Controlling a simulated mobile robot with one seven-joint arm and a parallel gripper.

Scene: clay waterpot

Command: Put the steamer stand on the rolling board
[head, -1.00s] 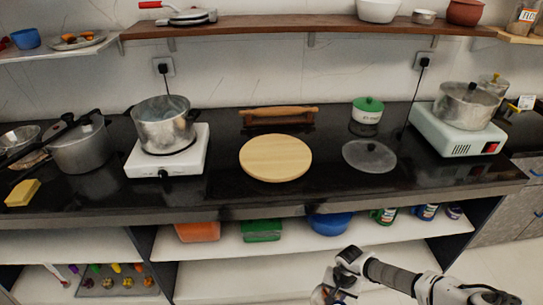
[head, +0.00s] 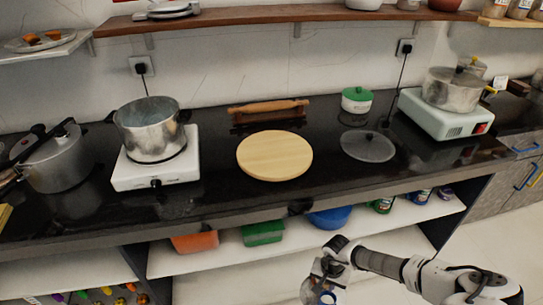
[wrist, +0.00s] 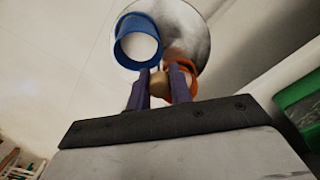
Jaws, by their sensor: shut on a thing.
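The rolling board (head: 274,156) is a round, pale wooden disc lying flat on the black counter, with nothing on it. My gripper (head: 323,270) is low in front of the counter, below and right of the board. In the wrist view my gripper (wrist: 159,82) is shut on what looks like the steamer stand (wrist: 188,30), a round grey piece with a blue ring (wrist: 138,41) and an orange ring beside the fingers. The fingers hide part of the stand. In the head view it is small and partly hidden by my gripper.
A rolling pin (head: 268,108) on its rack is behind the board. A glass lid (head: 367,146) lies right of it. A pot on a white stove (head: 155,171) is on the left. The counter's front edge and open shelf (head: 350,222) are near my gripper.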

